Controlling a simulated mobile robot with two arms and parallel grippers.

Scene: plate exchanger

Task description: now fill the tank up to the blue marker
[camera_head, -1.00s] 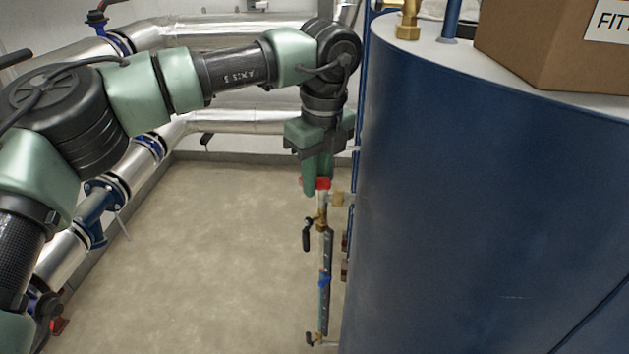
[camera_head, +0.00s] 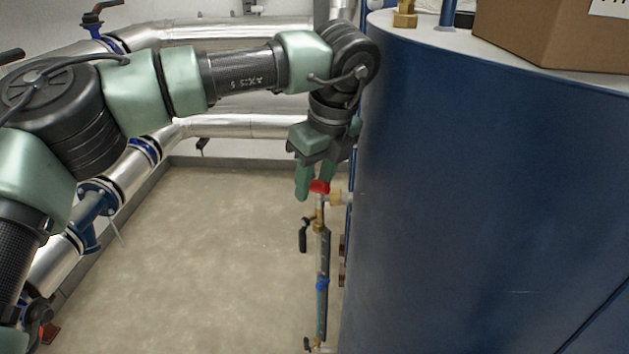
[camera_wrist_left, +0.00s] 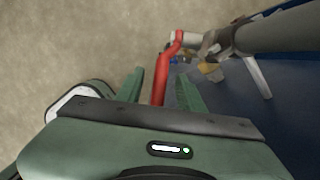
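The blue tank (camera_head: 480,190) fills the right of the head view. A slim upright sight gauge (camera_head: 324,250) stands at its left side, with a blue marker (camera_head: 322,284) low on it. The liquid level is too small to tell. A red-handled valve (camera_head: 319,187) sits at the gauge's top. My left gripper (camera_head: 315,187) is at this valve, pointing down. In the left wrist view the left gripper (camera_wrist_left: 160,88) is open, with the red handle (camera_wrist_left: 162,78) between its fingers and a gap on each side. My right gripper is not in view.
A black-handled valve (camera_head: 303,237) is on the gauge below the red one. A cardboard box (camera_head: 540,40) and a brass fitting (camera_head: 405,14) stand on the tank top. Silver pipes (camera_head: 235,126) run along the back and left. The floor (camera_head: 200,250) between is clear.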

